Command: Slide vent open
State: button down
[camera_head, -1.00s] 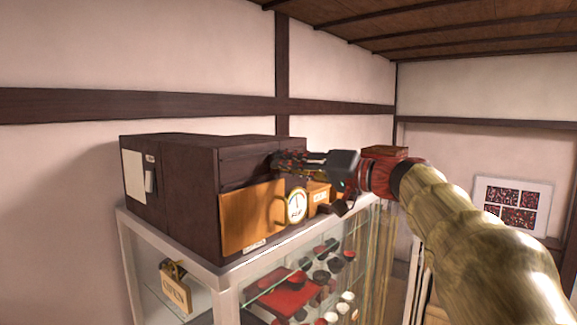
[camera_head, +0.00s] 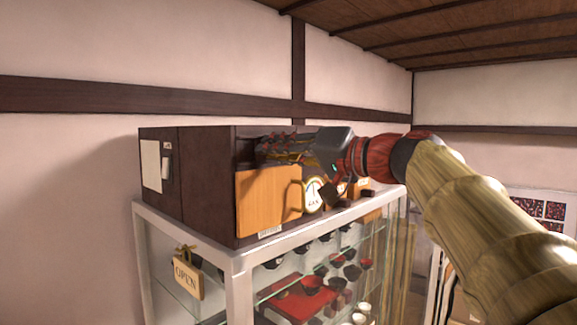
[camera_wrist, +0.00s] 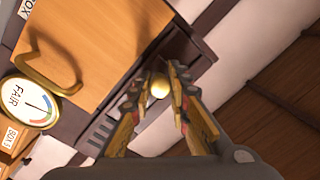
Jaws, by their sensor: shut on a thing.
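The vent is in the upper front of a dark brown box (camera_head: 205,185) on a glass case. In the wrist view it shows as dark slats (camera_wrist: 104,126) beside a dark recessed strip. A round brass knob (camera_wrist: 160,87) sits at the vent, between the fingers of my gripper (camera_wrist: 152,76). My gripper is shut on this knob. In the head view my gripper (camera_head: 265,148) lies along the upper front of the box, above the orange wooden panel, and hides the knob and most of the vent.
The orange panel (camera_head: 262,203) has a curved handle just below my gripper. A round dial marked FAIR (camera_wrist: 28,101) is beside it. A wall stands behind the box.

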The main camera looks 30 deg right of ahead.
jog(key=shift+s+a+f, duration=0.1)
jog(key=shift+s+a, duration=0.05)
jog(key=shift+a, duration=0.25)
jog(key=c, duration=2.1)
grip_release()
jog(key=shift+o, duration=1.3)
jog(key=shift+a, duration=0.2)
jog(key=shift+o, duration=0.9)
jog(key=shift+d, duration=0.15)
jog(key=v, duration=1.2)
